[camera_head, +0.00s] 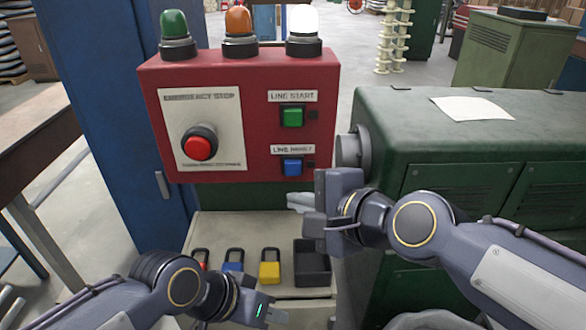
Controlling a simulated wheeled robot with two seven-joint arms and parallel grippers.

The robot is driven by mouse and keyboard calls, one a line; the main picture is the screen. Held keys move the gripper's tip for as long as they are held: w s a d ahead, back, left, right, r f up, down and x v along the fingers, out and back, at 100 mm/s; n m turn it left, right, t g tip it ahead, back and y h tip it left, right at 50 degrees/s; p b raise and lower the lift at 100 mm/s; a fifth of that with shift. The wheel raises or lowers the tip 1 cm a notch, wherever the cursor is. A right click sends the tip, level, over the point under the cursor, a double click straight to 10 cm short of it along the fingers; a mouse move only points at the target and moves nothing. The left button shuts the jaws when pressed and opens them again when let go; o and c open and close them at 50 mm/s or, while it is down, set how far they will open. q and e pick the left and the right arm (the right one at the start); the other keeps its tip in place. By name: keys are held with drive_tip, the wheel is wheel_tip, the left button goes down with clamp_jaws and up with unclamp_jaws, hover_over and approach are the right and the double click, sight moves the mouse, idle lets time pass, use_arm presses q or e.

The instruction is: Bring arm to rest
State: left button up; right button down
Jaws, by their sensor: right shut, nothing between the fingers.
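My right gripper (299,201) reaches in from the right, with its pale fingers pointing left, shut and empty. It is below the blue button (292,167) of the red control box (250,130) and above the shelf; I cannot tell the exact gap to the box. My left gripper (278,316) is low in the view, in front of the shelf. Its fingers are small and partly hidden, so I cannot tell whether they are open or shut.
A red, a blue (234,261) and a yellow padlock (270,267) stand on the beige shelf (219,228) beside a black bin (312,267). A green cabinet (400,125) stands right, a blue one (100,80) left. The white lamp (303,20) looks lit.

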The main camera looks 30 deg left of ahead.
drive_tip(key=shift+d, duration=0.1)
idle(0.5)
drive_tip(key=w+d+f+n+t+h, duration=0.1)
drive_tip(key=d+f+h, duration=0.1)
drive_tip(key=d, duration=0.9)
drive_tip(key=w+d+f+n+t+h, duration=0.1)
drive_tip(key=d+f, duration=0.2)
drive_tip(key=d, duration=0.8)
drive_tip(key=s+d+f+n+h, duration=0.2)
drive_tip(key=s+d+f, duration=0.4)
drive_tip(key=d, duration=0.3)
drive_tip(key=s+d+f+n+h, duration=0.1)
drive_tip(key=s+d+f+h, duration=0.2)
drive_tip(key=s+d+f, duration=0.3)
drive_tip(key=d, duration=0.3)
drive_tip(key=shift+s+f+n+g, duration=0.15)
drive_tip(key=shift+s+n+g, duration=0.15)
drive_tip(key=shift+s+n, duration=0.1)
drive_tip(key=shift+w, duration=0.1)
